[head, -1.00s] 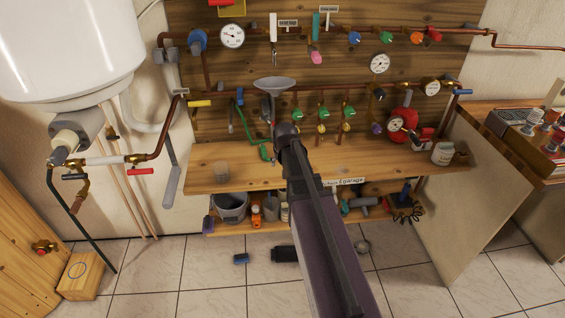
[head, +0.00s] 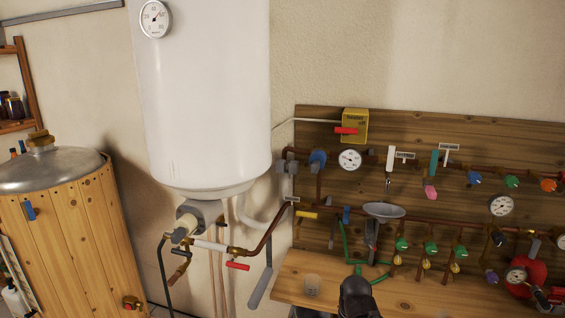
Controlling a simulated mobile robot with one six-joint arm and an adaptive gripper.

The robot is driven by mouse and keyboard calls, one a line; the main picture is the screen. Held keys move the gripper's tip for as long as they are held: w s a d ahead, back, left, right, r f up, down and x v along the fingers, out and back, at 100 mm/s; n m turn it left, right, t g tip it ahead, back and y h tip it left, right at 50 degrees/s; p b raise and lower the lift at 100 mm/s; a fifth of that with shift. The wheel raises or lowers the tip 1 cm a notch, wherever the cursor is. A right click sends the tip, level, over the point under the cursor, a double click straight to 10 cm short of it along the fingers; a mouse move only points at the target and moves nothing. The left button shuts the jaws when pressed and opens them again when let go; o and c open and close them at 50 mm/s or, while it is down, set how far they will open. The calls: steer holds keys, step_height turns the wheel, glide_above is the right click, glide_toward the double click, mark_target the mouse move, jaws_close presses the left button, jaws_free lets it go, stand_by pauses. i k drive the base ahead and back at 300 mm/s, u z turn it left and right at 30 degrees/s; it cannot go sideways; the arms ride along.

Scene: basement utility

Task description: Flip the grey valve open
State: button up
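The wooden valve board (head: 450,135) fills the right side of the head view. I cannot tell for sure which handle is the grey valve. A small grey lever (head: 533,247) shows at the lower right of the board, and a pale grey-white upright handle (head: 390,158) is on the upper pipe. A long grey handle-like piece (head: 260,287) hangs below the heater piping. The dark end of part of my arm rises at the bottom centre, in front of the bench.
A white water heater (head: 205,95) hangs left of the board. A wooden barrel (head: 85,235) stands at far left. Coloured valves crowd the pipes.

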mark_target(537, 242)
steer(key=z, duration=4.3)
steer(key=i, duration=0.1)
steer(key=u, duration=2.85)
